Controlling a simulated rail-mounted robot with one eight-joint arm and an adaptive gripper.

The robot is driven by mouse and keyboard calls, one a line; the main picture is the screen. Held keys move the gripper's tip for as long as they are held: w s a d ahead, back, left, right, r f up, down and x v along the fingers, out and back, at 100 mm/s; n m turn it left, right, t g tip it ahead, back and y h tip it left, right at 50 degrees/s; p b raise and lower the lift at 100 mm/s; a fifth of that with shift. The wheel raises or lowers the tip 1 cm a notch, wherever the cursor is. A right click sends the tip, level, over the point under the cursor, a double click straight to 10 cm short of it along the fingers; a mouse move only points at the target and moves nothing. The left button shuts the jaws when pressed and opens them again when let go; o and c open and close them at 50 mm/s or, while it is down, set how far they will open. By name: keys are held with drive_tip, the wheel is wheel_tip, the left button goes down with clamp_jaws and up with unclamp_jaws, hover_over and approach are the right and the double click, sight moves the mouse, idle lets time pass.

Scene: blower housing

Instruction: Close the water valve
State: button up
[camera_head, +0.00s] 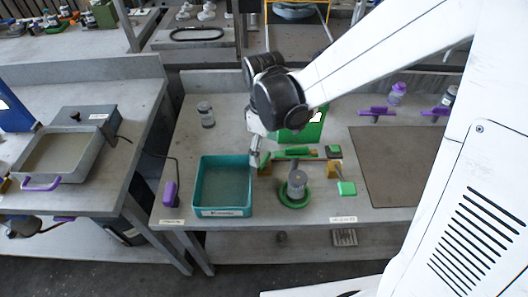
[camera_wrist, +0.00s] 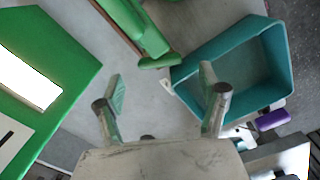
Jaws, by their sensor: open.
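I cannot tell for sure which part is the water valve. A green-handled fitting (camera_head: 345,187) and a green ring with a grey cylinder in it (camera_head: 296,187) stand on the middle bench. A low green bar (camera_head: 288,155) lies behind them. My gripper (camera_head: 257,155) points down between the teal tray and these green parts. In the wrist view my gripper (camera_wrist: 161,80) has its two fingers spread with nothing between them. A long green part (camera_wrist: 140,28), perhaps a handle, shows beyond the fingers and apart from them.
The teal tray (camera_head: 223,210) stands just left of my gripper; its rim (camera_wrist: 188,98) is close to one finger in the wrist view. A green box (camera_head: 310,130) stands behind. A brown mat (camera_head: 385,190) leaves free room at right.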

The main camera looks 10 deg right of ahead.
sight(264, 158)
drive_tip(key=shift+d+r, duration=0.1)
drive_tip(key=shift+r, duration=1.55)
drive_tip(key=shift+w, duration=0.1)
drive_tip(key=c, duration=0.3)
drive_tip(key=w+a, duration=0.2)
drive_tip(key=w+a+r+g+h, duration=0.1)
drive_tip(key=w+a, duration=0.1)
drive_tip(key=w+a+r+h, duration=0.1)
drive_tip(key=w+a, duration=0.1)
drive_tip(key=shift+w+a+g, duration=0.15)
drive_tip(key=shift+a+g, duration=0.05)
drive_tip(key=shift+g, duration=0.1)
clamp_jaws()
drive_tip(key=b+x, duration=0.1)
drive_tip(key=x, duration=0.8)
drive_tip(key=shift+d+f, duration=0.15)
drive_tip(key=shift+f, duration=0.2)
drive_tip(key=shift+s+d, duration=0.6)
drive_tip(key=shift+d, duration=0.25)
drive_tip(key=shift+s+d, duration=0.6)
drive_tip(key=shift+d, duration=0.2)
